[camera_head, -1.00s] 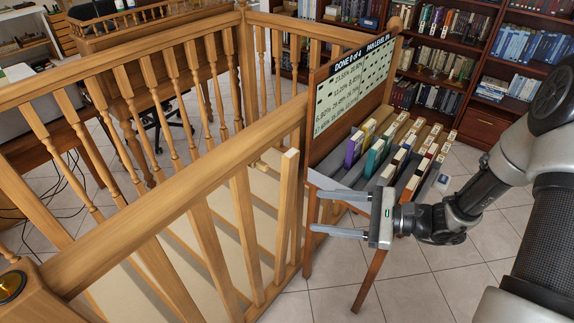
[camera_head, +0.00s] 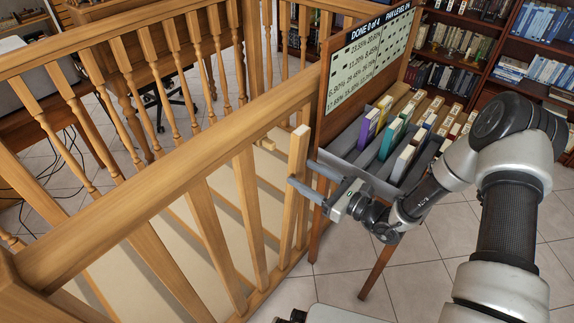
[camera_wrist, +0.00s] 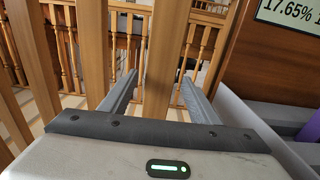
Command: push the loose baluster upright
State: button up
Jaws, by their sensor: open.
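The loose baluster (camera_head: 297,155) is a pale wooden bar with its square top end free, right of the near handrail (camera_head: 190,165). It leans slightly, its top out from under the rail. My gripper (camera_head: 301,172) is at its upper part, fingers spread and pointing left. In the wrist view the baluster (camera_wrist: 164,55) shows between my two open fingers (camera_wrist: 160,85). Whether either finger touches it I cannot tell. Its foot is near the bottom rail; its seating there is unclear.
A wooden stand with a sloped tray of books (camera_head: 375,165) is close right of my gripper. A board with percentages (camera_head: 368,65) rises behind it. Other balusters (camera_head: 250,215) stand under the near rail. Bookshelves (camera_head: 450,45) are at the back. Tiled floor (camera_head: 430,260) is clear in front.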

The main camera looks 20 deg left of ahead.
jog(key=x, duration=0.7)
jog(key=shift+b, duration=0.4)
grip_shut()
jog(key=w+a+h, duration=0.1)
jog(key=w+a, duration=0.1)
jog(key=a, duration=0.4)
jog(key=shift+w, duration=0.25)
jog(key=shift+a+r, duration=0.1)
